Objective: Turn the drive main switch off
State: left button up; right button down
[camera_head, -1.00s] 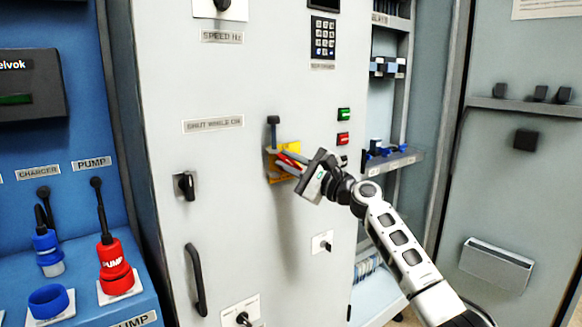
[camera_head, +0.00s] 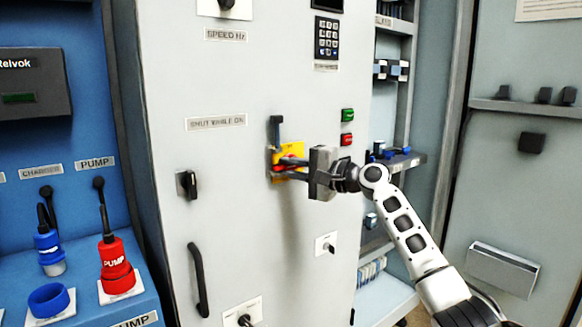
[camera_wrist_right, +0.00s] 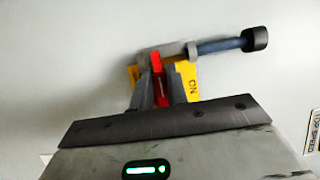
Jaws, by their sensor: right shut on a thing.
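The drive main switch has a yellow plate (camera_head: 293,149) and a red handle (camera_head: 291,160) on the front of the pale cabinet. In the right wrist view the red handle (camera_wrist_right: 157,79) stands between my fingers, in front of the yellow plate (camera_wrist_right: 188,82) with "ON" on it. My right gripper (camera_head: 279,167) is shut on the red handle, its fingers partly hiding it; it also shows in the right wrist view (camera_wrist_right: 158,73). A grey bar with a dark rod and black knob (camera_wrist_right: 254,39) sits beside the handle. My left gripper is out of view.
A label reading "SHUT WHILE ON" (camera_head: 216,122) is left of the switch. Green (camera_head: 347,115) and red (camera_head: 346,140) buttons are to its right. A black door handle (camera_head: 198,280) and a small black knob (camera_head: 187,184) stick out at the left. Open shelves (camera_head: 397,162) lie beyond the cabinet's right edge.

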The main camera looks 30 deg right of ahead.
jog(key=shift+d, duration=0.25)
jog(key=c, duration=1.5)
grip_release()
jog(key=shift+o, duration=0.6)
pick_arm(q)
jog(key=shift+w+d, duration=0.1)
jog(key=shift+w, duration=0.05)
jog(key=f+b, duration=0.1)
jog(key=b, duration=0.2)
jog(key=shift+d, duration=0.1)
pick_arm(e)
jog(key=v, duration=1.6)
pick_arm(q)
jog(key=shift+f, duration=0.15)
